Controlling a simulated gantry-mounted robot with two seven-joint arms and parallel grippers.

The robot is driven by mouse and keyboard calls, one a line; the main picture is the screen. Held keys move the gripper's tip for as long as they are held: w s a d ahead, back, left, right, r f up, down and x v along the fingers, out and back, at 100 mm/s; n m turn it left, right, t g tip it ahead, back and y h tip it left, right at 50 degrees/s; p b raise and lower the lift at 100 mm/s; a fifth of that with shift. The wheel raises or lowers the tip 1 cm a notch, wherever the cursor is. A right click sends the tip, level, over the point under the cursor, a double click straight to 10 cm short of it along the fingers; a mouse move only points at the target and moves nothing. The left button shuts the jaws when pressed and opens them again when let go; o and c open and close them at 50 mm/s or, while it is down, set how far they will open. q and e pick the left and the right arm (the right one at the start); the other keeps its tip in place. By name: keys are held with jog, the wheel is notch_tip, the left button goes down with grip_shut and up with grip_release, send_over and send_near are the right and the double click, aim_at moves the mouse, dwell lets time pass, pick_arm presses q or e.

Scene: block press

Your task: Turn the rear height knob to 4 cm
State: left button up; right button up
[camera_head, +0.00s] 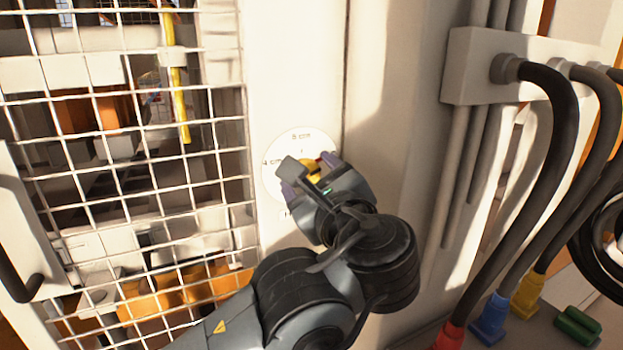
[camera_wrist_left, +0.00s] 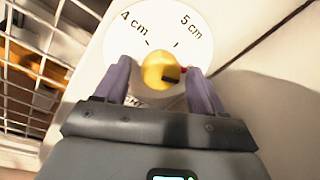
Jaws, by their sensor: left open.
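The yellow height knob (camera_head: 313,169) sits at the centre of a round white dial (camera_head: 299,139) on a pale post. In the left wrist view the knob (camera_wrist_left: 156,68) is clear, with a dark and red pointer aimed right, clockwise past the 5 cm mark. The dial (camera_wrist_left: 160,20) shows 4 cm at upper left and 5 cm at upper right; its lower part is hidden. My left gripper (camera_head: 309,175) is open, its purple fingers on either side of the knob. In the wrist view the gripper (camera_wrist_left: 160,78) shows gaps between fingers and knob.
A wire mesh guard (camera_head: 215,130) stands left of the post, with a yellow rod (camera_head: 179,90) and orange parts behind it. Thick black cables (camera_head: 565,130) hang from a pale box (camera_head: 475,75) at right. The post's face around the dial is clear.

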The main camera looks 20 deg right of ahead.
pick_arm(q)
jog(key=shift+c, duration=0.3)
jog(key=c, duration=1)
